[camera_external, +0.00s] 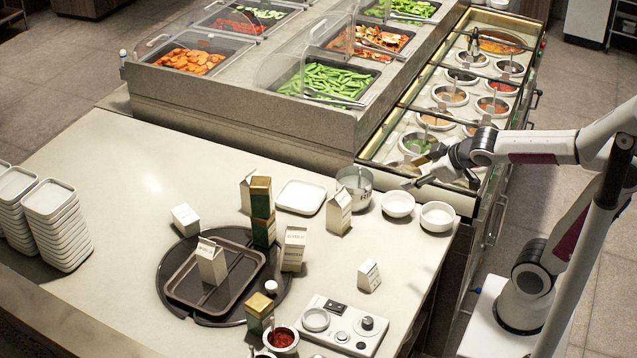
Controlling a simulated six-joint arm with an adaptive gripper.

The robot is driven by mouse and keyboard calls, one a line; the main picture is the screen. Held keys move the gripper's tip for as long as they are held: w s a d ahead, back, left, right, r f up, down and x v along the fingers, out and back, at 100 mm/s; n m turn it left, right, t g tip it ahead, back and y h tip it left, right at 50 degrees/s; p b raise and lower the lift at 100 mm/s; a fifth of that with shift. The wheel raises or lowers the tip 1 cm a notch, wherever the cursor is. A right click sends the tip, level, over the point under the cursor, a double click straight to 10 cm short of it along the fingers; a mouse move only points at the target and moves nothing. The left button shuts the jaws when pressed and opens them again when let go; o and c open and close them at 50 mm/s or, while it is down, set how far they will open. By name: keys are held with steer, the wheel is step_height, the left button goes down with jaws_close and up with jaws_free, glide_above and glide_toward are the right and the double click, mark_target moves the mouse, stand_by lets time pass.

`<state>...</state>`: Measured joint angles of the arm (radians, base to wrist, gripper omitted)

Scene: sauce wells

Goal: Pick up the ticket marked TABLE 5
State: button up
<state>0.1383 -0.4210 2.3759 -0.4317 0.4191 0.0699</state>
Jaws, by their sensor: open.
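No ticket can be singled out as TABLE 5, because the printing on the pale pieces is too small to read. Small pale printed pieces include one at the right of the counter (369,275) and one left of the round tray (185,219). Taller pale carton-like pieces stand near the middle (294,248), near the bowls (339,211) and on the dark rectangular tray (211,261). My gripper (408,182) is open above the counter's back right edge, near the sauce wells and white bowls. It appears to hold nothing.
A round dark tray (170,290) carries the rectangular tray (182,297). Green-gold boxes (263,222), a metal pot (354,187), white bowls (397,204) and a white control panel (346,326) stand around. Stacked dishes (55,225) are left.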

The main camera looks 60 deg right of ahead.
steer(key=w+d+n+t, duration=0.2)
steer(key=w+d, duration=0.1)
steer(key=w, duration=0.6)
steer(key=w+f+n+t+y, duration=0.1)
steer(key=w+f+n+y, duration=0.25)
steer(key=w, duration=0.55)
steer(key=n+g+y, duration=0.9)
steer(key=y, duration=0.5)
glide_toward(374, 262)
steer(key=x, duration=0.4)
steer(key=shift+w+a+f, duration=0.1)
steer(key=shift+w+a, duration=0.1)
steer(key=shift+w, duration=0.25)
steer(key=shift+s, duration=0.45)
steer(key=shift+a, duration=0.1)
steer(key=shift+x, duration=1.25)
